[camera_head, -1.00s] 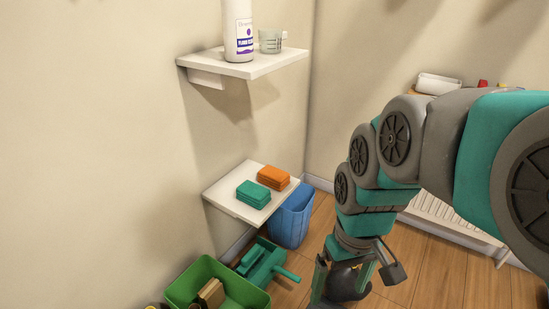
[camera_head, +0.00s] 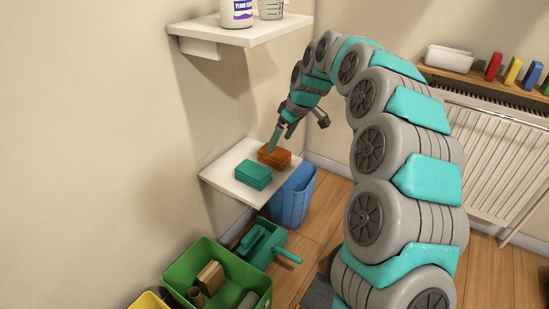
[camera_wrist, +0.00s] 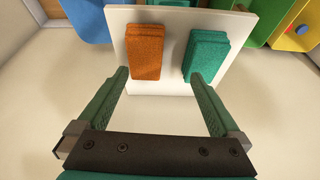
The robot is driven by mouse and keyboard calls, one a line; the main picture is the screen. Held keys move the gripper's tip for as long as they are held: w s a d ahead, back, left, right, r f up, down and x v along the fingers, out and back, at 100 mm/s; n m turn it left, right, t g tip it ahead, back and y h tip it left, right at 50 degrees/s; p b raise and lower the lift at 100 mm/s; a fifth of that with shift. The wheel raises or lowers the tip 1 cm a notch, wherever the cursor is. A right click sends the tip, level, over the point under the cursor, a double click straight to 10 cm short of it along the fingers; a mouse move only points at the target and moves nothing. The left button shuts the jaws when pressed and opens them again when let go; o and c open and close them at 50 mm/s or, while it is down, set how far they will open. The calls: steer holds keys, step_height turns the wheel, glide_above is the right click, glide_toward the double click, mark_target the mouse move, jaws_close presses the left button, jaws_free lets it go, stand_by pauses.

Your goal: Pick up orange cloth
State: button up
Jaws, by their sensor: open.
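The orange cloth (camera_head: 274,156) lies folded on the lower white wall shelf (camera_head: 233,187), beside a folded teal cloth (camera_head: 253,175). In the wrist view the orange cloth (camera_wrist: 147,51) is left of the teal cloth (camera_wrist: 206,54), with a gap between them. My gripper (camera_head: 281,139) is at the orange cloth in the head view and hides part of it. In the wrist view my gripper (camera_wrist: 160,76) is open and empty, its left fingertip just below the orange cloth's near left edge and its right fingertip near the teal cloth. I cannot tell whether the fingers touch either cloth.
An upper shelf (camera_head: 240,36) with a white bottle (camera_head: 236,12) and a clear cup (camera_head: 271,9) is above. A blue bin (camera_head: 294,196), a teal tool (camera_head: 262,245) and a green crate (camera_head: 184,262) stand below. A radiator (camera_head: 490,150) is at the right.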

mark_target(275, 151)
steer(key=shift+w+f, duration=0.25)
steer(key=shift+w, duration=0.25)
steer(key=shift+w+f, duration=0.25)
steer(key=shift+w, duration=0.25)
steer(key=shift+w+f, duration=0.2)
steer(key=shift+f, duration=0.15)
steer(key=shift+w+x, duration=0.1)
steer(key=shift+x, duration=1.65)
steer(key=shift+w+x, duration=0.15)
steer(key=shift+x, duration=1.6)
steer(key=shift+d, duration=0.2)
steer(key=shift+f, duration=0.25)
steer(key=c, duration=1.2)
steer(key=shift+c, duration=0.2)
steer(key=shift+r, duration=0.1)
